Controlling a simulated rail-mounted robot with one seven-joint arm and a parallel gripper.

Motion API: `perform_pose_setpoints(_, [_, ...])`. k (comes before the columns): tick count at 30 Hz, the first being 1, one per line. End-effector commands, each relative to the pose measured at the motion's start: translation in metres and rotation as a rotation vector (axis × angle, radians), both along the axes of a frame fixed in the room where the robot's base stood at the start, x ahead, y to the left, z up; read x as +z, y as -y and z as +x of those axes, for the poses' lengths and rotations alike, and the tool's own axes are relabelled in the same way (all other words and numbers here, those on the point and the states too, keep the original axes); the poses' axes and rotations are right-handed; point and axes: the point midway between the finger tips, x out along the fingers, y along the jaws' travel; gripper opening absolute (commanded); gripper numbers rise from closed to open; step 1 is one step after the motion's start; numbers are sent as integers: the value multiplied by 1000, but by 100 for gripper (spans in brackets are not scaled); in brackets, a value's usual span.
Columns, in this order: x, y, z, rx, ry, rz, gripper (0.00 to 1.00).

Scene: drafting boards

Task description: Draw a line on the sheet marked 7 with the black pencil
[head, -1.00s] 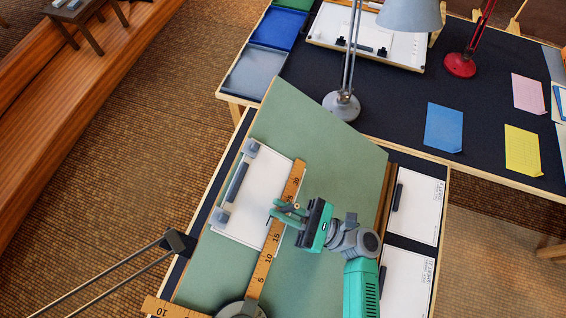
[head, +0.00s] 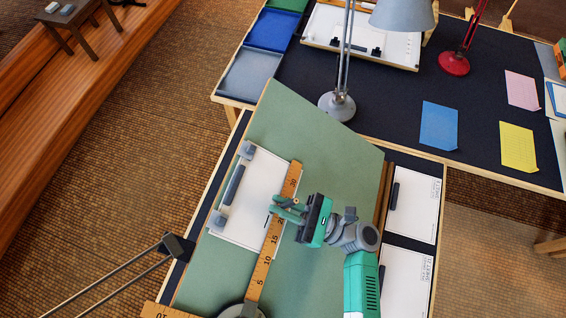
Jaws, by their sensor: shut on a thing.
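A white sheet (head: 248,218) lies on the tilted green drafting board (head: 330,160), held at its left by grey and black clips. No number 7 is readable on it, and I see no line on it. A wooden ruler (head: 265,263) lies over the sheet's right edge. My gripper (head: 284,207) is over the ruler near the sheet's right side, fingers pointing left. It is shut on a slim thing, seen nearly end-on, that looks like the pencil (head: 295,201). Its colour and point are hidden, so contact with the sheet cannot be told.
Two white sheets (head: 415,205) with dark clips lie right of the board. Behind is a dark table (head: 390,85) with a grey lamp (head: 337,104), a red lamp (head: 454,62), trays (head: 252,72) and coloured notes. Black rods (head: 130,275) reach in at lower left.

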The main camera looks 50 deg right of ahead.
Motion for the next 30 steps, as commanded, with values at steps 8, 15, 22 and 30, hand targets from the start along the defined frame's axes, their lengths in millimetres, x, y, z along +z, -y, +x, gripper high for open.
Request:
perform_pose_setpoints(8, [0, 4, 2, 0, 0, 0, 0])
perform_pose_setpoints(15, [-1, 9, 5, 0, -1, 0, 0])
perform_pose_setpoints(22, [-1, 9, 5, 0, -1, 0, 0])
perform_pose_setpoints(30, [0, 15, 8, 1, -1, -1, 0])
